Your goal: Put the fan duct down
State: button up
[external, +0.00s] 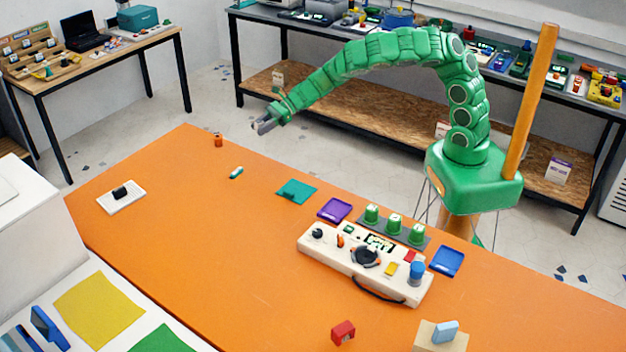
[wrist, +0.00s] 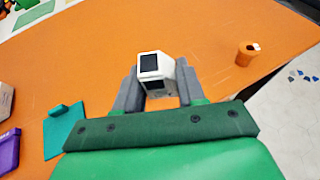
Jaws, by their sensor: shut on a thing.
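My gripper (external: 262,126) is held out at the end of the green arm, raised near the far left part of the orange table (external: 190,250). In the wrist view my gripper (wrist: 158,88) has its grey fingers on both sides of a small white block with dark openings, which looks like the fan duct (wrist: 170,66). It is shut on this block, and orange tabletop shows behind it. In the external view the held piece is too small to make out clearly.
A small orange cup (external: 218,140) stands near the far left edge; it also shows in the wrist view (wrist: 244,55). A small teal-and-white piece (external: 236,172), a teal mat (external: 300,192), a purple tray (external: 334,210) and a cream control panel (external: 340,262) lie rightward.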

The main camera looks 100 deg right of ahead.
jog(key=w+d+f, duration=0.1)
jog(key=w+f, duration=0.2)
jog(key=w, duration=0.2)
send_over(240, 157)
jog(key=shift+s+a+f, duration=0.1)
jog(key=shift+s+f, duration=0.05)
jog(key=shift+f, duration=0.95)
jog(key=shift+s+f, duration=0.1)
jog(key=shift+f, duration=0.95)
jog(key=shift+w+f, duration=0.1)
jog(key=shift+w+f, duration=0.25)
jog(key=shift+f, duration=1.55)
jog(key=shift+f, duration=0.1)
jog(key=o, duration=1)
